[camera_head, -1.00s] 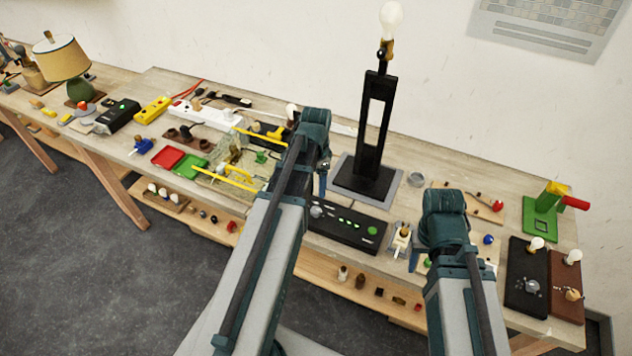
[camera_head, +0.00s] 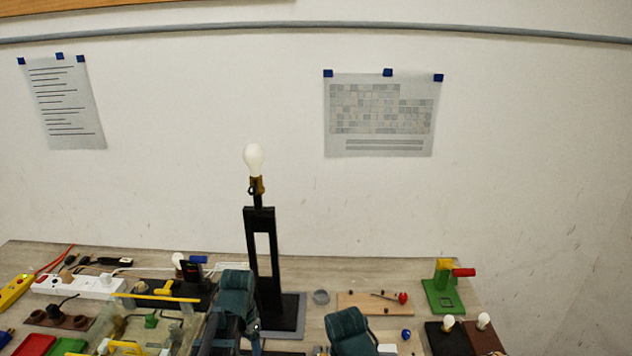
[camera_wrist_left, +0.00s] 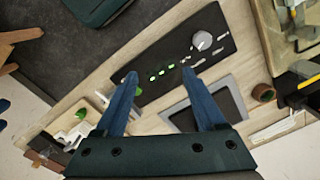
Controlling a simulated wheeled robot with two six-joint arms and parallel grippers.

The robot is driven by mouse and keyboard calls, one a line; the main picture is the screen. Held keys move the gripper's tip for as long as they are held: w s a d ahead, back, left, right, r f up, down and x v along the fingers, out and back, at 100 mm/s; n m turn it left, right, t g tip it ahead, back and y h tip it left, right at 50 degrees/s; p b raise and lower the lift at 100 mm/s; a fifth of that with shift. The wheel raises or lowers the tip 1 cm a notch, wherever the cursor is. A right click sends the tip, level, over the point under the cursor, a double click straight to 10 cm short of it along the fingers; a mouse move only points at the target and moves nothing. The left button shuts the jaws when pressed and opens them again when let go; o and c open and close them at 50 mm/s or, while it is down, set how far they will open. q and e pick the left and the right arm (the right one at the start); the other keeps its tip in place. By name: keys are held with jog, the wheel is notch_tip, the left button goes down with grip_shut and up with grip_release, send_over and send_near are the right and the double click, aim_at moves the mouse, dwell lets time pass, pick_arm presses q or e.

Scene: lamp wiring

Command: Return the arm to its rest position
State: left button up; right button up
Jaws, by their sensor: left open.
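My left arm (camera_head: 236,300) comes up from the bottom of the head view, left of the black lamp. Its fingertips are hidden there. In the left wrist view my left gripper (camera_wrist_left: 158,78) is open, its two blue fingers apart with nothing between them. Beyond the fingers lies a black control box (camera_wrist_left: 185,52) with a grey knob and lit green marks. My right arm (camera_head: 350,332) shows at the bottom, right of the lamp. Its fingers are not clearly visible. The black lamp (camera_head: 262,260) stands upright on a grey mat, with a white bulb (camera_head: 254,158) on top.
A white power strip (camera_head: 80,287), a red tray (camera_head: 35,345) and a clear bin with yellow bars lie at left. A wooden board (camera_head: 375,304), a green stand (camera_head: 443,292) and black and brown bulb bases are at right. The wall behind holds two sheets.

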pick_arm(q)
jog(key=s+d+f+n+b, duration=0.2)
jog(key=s+d+f+b, duration=0.3)
jog(key=s+d, duration=0.5)
jog(key=d+f, duration=0.2)
jog(key=d, duration=0.1)
jog(key=shift+d+y, duration=0.4)
pick_arm(e)
notch_tip(320, 180, down, 7)
pick_arm(q)
jog(key=shift+a, duration=0.1)
pick_arm(e)
jog(key=shift+f, duration=0.1)
